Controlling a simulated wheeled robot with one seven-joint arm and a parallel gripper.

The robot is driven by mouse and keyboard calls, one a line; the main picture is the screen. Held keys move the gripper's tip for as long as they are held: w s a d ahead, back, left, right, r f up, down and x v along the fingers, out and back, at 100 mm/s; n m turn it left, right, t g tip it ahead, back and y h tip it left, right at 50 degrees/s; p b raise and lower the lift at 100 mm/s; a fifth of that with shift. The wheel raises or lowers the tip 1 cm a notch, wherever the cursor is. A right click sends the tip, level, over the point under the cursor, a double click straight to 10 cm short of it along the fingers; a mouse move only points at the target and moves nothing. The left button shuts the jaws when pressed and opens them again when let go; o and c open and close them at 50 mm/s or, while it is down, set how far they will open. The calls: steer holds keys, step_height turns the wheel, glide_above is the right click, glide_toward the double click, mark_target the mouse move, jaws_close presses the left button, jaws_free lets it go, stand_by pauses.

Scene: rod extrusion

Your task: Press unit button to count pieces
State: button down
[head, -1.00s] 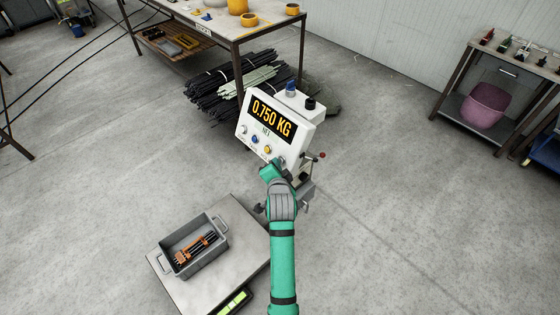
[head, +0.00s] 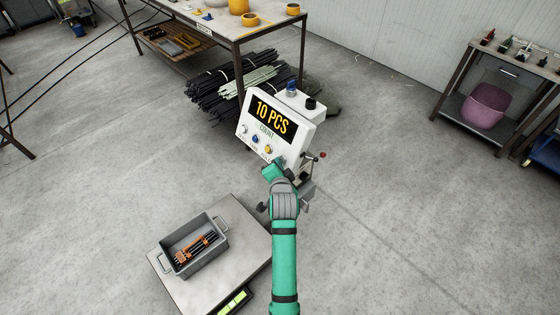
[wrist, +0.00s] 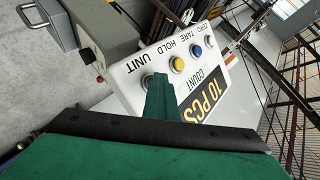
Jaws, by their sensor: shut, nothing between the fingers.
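The white scale indicator (head: 283,142) stands on a post, its display (head: 270,117) reading "10 PCS" with "COUNT" below. It also shows in the wrist view (wrist: 232,75), where its button row is labelled ZERO, TARE, HOLD and UNIT. In the head view my gripper (head: 271,171) is at the panel's lower edge. A grey bin (head: 205,254) with black rods and orange pieces (head: 196,247) sits on the scale platform (head: 238,224).
The yellow button (wrist: 177,64), blue button (wrist: 196,50) and white button (wrist: 208,29) are beside UNIT. A red-tipped lever (head: 322,155) sticks out right of the indicator. A workbench (head: 240,38) and rod bundles (head: 215,95) stand behind.

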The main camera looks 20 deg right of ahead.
steer(key=shift+d, duration=0.1)
steer(key=shift+s+a+r, duration=0.2)
steer(key=shift+a+r, duration=0.25)
steer(key=shift+a, duration=0.3)
steer(key=shift+d, duration=0.1)
steer(key=shift+s+a+r, duration=0.3)
steer(key=shift+a+r, duration=0.05)
steer(key=shift+a, duration=0.4)
steer(key=shift+s+a+r, duration=0.25)
steer(key=shift+a+r, duration=0.1)
steer(key=shift+a, duration=0.45)
steer(key=shift+s+a+r, duration=0.3)
steer(key=shift+a+r, duration=0.05)
steer(key=shift+a, duration=0.4)
